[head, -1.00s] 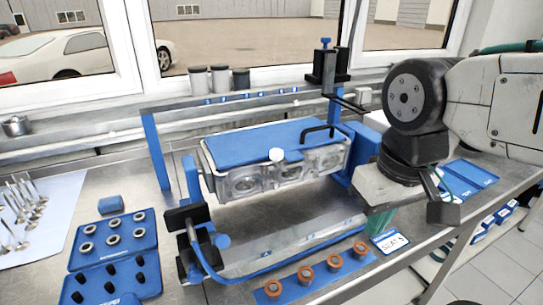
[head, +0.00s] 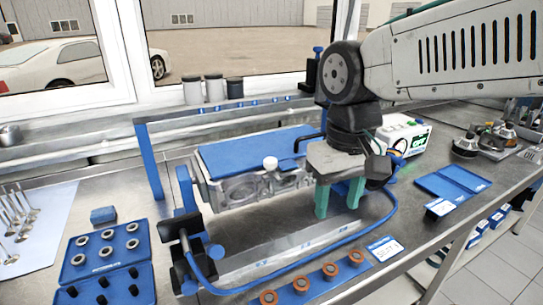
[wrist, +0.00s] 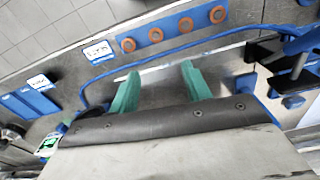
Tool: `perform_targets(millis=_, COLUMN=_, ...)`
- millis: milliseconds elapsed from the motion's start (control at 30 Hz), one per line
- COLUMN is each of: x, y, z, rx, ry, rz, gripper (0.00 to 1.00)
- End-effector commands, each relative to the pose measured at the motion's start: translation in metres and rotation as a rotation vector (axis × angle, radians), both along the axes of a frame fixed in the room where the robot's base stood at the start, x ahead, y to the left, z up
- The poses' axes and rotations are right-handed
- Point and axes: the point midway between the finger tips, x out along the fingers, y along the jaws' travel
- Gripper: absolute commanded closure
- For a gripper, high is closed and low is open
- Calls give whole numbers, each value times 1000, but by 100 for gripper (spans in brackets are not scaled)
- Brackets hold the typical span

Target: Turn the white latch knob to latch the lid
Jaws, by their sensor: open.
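The white latch knob (head: 270,163) sits at the front edge of the blue lid (head: 235,150). A black handle stands at the lid's right end. My gripper (head: 338,200) has green fingers, spread apart and empty, pointing down to the right of the knob and in front of the box's right end. In the wrist view the two green fingers (wrist: 157,92) are apart with nothing between them. The knob does not show in the wrist view.
A row of orange rings (head: 313,283) lies along the bench front, also in the wrist view (wrist: 171,31). A blue hose (head: 340,255) curves below my gripper. Blue trays of parts (head: 110,255) sit at left. A white device with a green screen (head: 405,138) stands behind right.

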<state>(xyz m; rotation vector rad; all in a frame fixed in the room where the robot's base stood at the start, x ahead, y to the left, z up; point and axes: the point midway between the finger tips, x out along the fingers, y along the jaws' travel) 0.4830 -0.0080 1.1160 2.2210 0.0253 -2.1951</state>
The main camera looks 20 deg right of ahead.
Motion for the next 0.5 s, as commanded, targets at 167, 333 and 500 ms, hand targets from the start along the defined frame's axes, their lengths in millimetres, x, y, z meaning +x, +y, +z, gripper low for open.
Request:
perform_targets(millis=167, x=80, y=28, z=29, rx=-5, ry=38, rz=-148, gripper=52)
perform_targets(millis=333, x=145, y=53, z=53, rx=-9, ry=40, rz=-366, gripper=52)
perform_targets(millis=500, x=173, y=62, z=83, rx=7, ry=7, rz=-590, gripper=52)
